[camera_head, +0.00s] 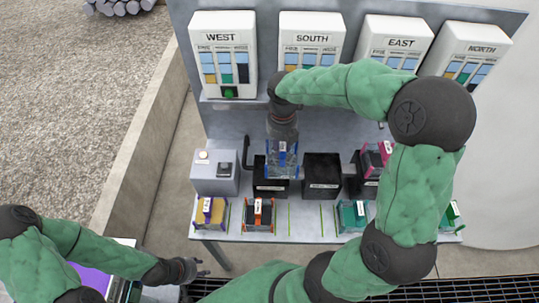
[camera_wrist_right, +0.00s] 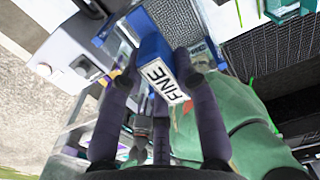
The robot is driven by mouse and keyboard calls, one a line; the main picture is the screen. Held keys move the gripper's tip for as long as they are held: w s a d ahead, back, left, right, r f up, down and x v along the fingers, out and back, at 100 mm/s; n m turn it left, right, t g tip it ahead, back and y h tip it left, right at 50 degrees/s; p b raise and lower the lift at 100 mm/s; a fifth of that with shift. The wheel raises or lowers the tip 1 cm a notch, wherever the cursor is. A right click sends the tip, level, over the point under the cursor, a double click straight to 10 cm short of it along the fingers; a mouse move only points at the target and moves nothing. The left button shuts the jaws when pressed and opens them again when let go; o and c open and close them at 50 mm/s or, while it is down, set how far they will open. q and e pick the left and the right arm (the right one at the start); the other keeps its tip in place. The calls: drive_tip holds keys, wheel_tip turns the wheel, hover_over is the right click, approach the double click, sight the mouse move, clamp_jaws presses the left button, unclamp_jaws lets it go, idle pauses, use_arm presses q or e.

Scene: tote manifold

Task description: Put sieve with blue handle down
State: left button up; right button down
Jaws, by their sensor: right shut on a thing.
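The sieve with the blue handle (camera_head: 281,160) hangs below my right gripper (camera_head: 282,136), at the left black bin (camera_head: 269,188). Whether it is over the bin or inside it is unclear. In the right wrist view the blue handle (camera_wrist_right: 152,48) carries a white label reading FINE and sits between the two dark fingers of my right gripper (camera_wrist_right: 155,72), which are shut on it. The sieve's lower part is mostly hidden there. My left gripper (camera_head: 188,269) is low at the left, away from the table; its fingers are too small to judge.
A yellow-purple sieve (camera_head: 210,212), an orange-black one (camera_head: 259,214) and a green one (camera_head: 351,215) stand along the front edge. Bare table (camera_head: 305,222) with green lines lies between them. A second black bin (camera_head: 322,174), a pink sieve (camera_head: 374,160) and a grey button box (camera_head: 210,180) stand behind.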

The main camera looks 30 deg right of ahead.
hover_over(269, 158)
drive_tip(key=f, duration=0.2)
drive_tip(key=f+b, duration=0.1)
drive_tip(key=f, duration=0.2)
drive_tip(key=shift+s+d+f, duration=0.1)
drive_tip(key=shift+s+d, duration=0.05)
drive_tip(key=shift+d, duration=0.05)
drive_tip(key=shift+w+a+f, duration=0.1)
drive_tip(key=shift+w+f, duration=0.1)
drive_tip(key=shift+f, duration=1.5)
drive_tip(key=shift+f+b, duration=0.2)
drive_tip(key=shift+b, duration=0.1)
drive_tip(key=c, duration=0.9)
unclamp_jaws()
wheel_tip(269, 158, up, 12)
drive_tip(key=shift+r+p, duration=0.2)
drive_tip(key=shift+p, duration=0.95)
